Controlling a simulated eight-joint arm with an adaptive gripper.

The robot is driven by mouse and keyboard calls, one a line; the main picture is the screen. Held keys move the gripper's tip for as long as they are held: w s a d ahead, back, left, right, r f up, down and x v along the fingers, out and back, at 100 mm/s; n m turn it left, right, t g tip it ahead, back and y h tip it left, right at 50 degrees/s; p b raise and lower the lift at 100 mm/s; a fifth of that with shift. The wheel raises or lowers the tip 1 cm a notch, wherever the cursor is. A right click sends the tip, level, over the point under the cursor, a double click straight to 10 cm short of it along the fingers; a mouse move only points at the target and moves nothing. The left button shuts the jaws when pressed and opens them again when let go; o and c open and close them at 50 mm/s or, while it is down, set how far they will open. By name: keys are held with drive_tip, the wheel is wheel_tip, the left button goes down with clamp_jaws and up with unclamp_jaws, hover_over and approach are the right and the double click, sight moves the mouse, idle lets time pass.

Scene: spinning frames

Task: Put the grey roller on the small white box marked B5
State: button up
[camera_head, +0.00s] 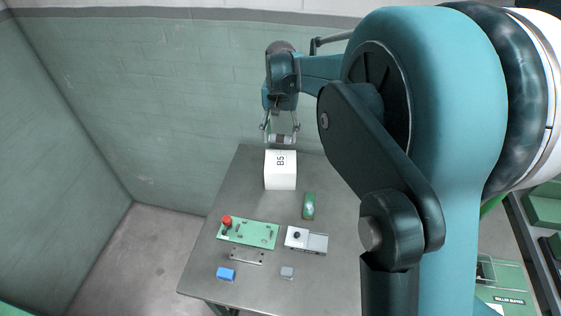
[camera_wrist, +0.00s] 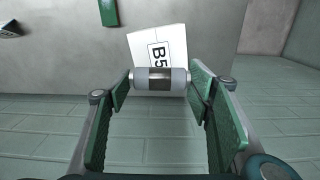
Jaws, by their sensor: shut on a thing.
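My gripper (camera_head: 280,134) is at the far end of the table, over the far edge of the white box. It is shut on the grey roller (camera_wrist: 160,79), which lies crosswise between the green finger pads, light at its ends and darker in the middle. The roller also shows small between the fingertips in the head view (camera_head: 280,139). The white box marked B5 (camera_head: 280,178) stands on the table at its far end. In the wrist view the box (camera_wrist: 172,42) shows behind the roller, which covers its near edge. I cannot tell whether roller and box touch.
On the grey table (camera_head: 215,270) are a green object (camera_head: 309,206), a green board (camera_head: 262,235) with a red knob (camera_head: 227,221), a white-and-grey device (camera_head: 306,240), a metal bar (camera_head: 247,257), a blue block (camera_head: 226,274) and a small grey block (camera_head: 287,272). A wall stands behind.

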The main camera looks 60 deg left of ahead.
drive_tip(key=shift+f, duration=0.15)
hover_over(280, 161)
drive_tip(key=shift+w+f, duration=0.1)
drive_tip(key=shift+f, duration=2.9)
drive_tip(key=shift+f+p, duration=0.45)
drive_tip(key=shift+f, duration=1.45)
drive_tip(key=shift+f, duration=0.1)
drive_tip(key=o, duration=0.9)
drive_tip(key=shift+o, duration=0.2)
